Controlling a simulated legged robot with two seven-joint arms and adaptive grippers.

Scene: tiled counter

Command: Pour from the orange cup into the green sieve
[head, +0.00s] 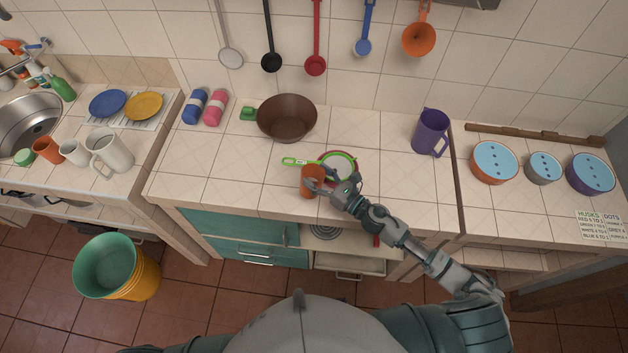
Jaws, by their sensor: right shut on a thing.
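The orange cup (311,187) is near the front edge of the middle counter. My right gripper (320,186) comes in from the lower right and is shut on the cup. The cup looks close to upright; its contents cannot be made out. The green sieve (300,161) is just behind and to the right of the cup, its handle pointing left. Its round rim sits over a dark pink vessel, and my gripper and wrist partly hide it. Whether the cup touches the sieve cannot be told. My left gripper is not in view.
A purple pitcher (430,132) stands to the right, and blue (195,106) and pink (215,108) bottles to the left. Another orange cup (46,150) is on the left counter. The middle counter's left front is clear.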

